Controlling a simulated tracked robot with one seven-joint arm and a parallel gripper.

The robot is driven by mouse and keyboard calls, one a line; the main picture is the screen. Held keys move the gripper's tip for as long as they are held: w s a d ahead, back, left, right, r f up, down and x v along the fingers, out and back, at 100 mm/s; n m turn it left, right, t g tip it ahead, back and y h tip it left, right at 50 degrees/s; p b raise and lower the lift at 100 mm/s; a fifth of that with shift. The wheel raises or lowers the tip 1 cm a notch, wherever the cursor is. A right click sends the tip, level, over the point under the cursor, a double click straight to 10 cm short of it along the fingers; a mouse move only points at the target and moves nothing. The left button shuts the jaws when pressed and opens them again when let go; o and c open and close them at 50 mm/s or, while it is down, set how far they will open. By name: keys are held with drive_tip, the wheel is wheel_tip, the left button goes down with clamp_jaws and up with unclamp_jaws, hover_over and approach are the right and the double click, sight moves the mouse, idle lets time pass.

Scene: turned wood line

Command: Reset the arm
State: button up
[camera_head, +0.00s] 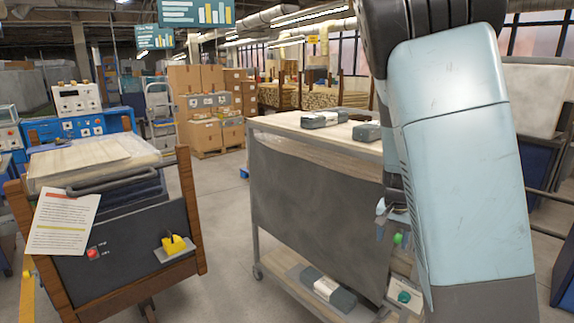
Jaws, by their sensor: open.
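My arm, with pale blue and grey covers, fills the right of the view and hangs down in front of the cart. My gripper (393,226) shows small and partly hidden at the left edge of the arm, beside the right end of the cart's dark panel. Its jaws are apart, and I see nothing held between them. A small green thing (398,239) shows close by the jaws; I cannot tell whether it touches them.
A grey cart (318,190) carries dark-ended blocks on its wooden top (290,123) and lower shelf. A wooden-framed stand (190,210) with boards and a paper sheet (62,222) is at left. Cardboard boxes (205,135) stand behind. Grey floor (222,190) between is clear.

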drive_tip(key=s+a+r+n+t, duration=0.2)
drive_tip(key=s+a+r+n, duration=0.1)
drive_tip(key=s+r, duration=0.7)
drive_tip(key=s+a+r+n+t+y, duration=0.1)
drive_tip(key=s+a+r+n+t, duration=0.1)
drive_tip(key=s+r, duration=0.8)
drive_tip(key=s+a+n, duration=0.1)
drive_tip(key=s, duration=0.2)
drive_tip(key=shift+s+r+n, duration=0.15)
drive_tip(key=shift+s+n, duration=0.2)
drive_tip(key=shift+n, duration=0.05)
